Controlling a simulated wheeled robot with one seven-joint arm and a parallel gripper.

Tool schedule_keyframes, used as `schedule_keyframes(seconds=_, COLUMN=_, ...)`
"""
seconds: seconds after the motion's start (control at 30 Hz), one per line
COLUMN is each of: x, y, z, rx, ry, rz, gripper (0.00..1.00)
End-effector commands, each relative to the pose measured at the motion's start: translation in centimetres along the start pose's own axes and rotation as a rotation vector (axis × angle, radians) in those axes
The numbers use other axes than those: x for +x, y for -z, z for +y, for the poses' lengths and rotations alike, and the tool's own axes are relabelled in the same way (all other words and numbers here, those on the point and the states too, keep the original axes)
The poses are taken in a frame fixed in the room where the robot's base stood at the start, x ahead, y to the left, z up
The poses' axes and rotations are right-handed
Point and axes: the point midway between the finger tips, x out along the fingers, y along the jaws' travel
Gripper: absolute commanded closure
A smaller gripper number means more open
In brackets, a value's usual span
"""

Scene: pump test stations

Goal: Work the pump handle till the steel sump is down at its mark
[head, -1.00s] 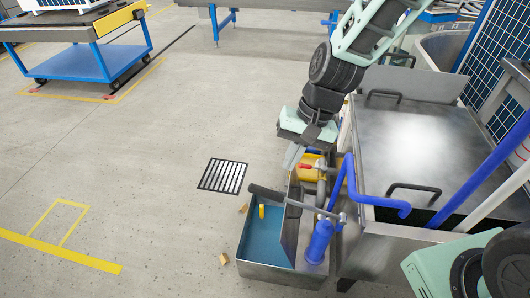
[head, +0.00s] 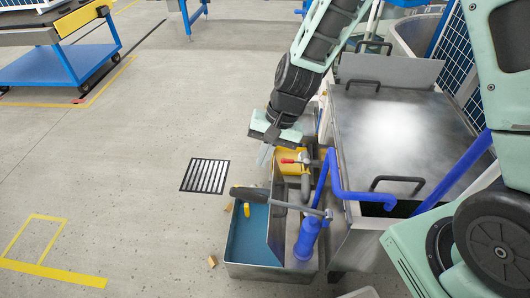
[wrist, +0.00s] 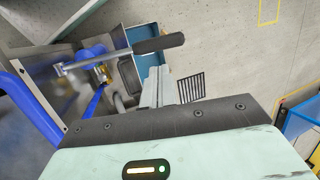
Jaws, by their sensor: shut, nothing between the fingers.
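The pump handle (head: 263,198) is a grey lever with a thick black grip. It extends left from the blue pump body (head: 305,240) across an open steel sump (head: 268,271). The sump holds blue liquid, with a yellow piece (head: 247,210) near its far end. I cannot make out a level mark. The handle (wrist: 158,44) also shows in the wrist view, its grip lying beyond my fingertips. My gripper (head: 264,155) is shut and empty, pointing down behind the handle and apart from it. Its fingers (wrist: 158,93) are together in the wrist view.
A blue pipe (head: 360,196) bends from the pump toward a large steel tank with a lid (head: 400,130). A red-handled valve (head: 290,161) sits beside my gripper. A floor grate (head: 205,175) and small wooden blocks (head: 212,261) lie left of the sump.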

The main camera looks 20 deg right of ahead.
Motion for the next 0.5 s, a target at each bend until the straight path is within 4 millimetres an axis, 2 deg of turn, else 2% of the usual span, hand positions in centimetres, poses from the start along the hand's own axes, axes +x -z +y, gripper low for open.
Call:
schedule_keyframes(seconds=0.03, x=1.4, y=-0.1, z=0.1, rx=0.001, ry=-0.002, rz=-0.005, gripper=1.00)
schedule_keyframes(seconds=0.2, x=5.0, y=-0.1, z=0.1, rx=0.001, ry=-0.001, rz=-0.005, gripper=1.00)
schedule_keyframes(seconds=0.4, x=8.1, y=0.0, z=0.1, rx=0.000, ry=-0.001, rz=-0.002, gripper=1.00)
schedule_keyframes(seconds=0.5, x=9.1, y=-0.1, z=0.0, rx=0.000, ry=0.000, rz=-0.002, gripper=1.00)
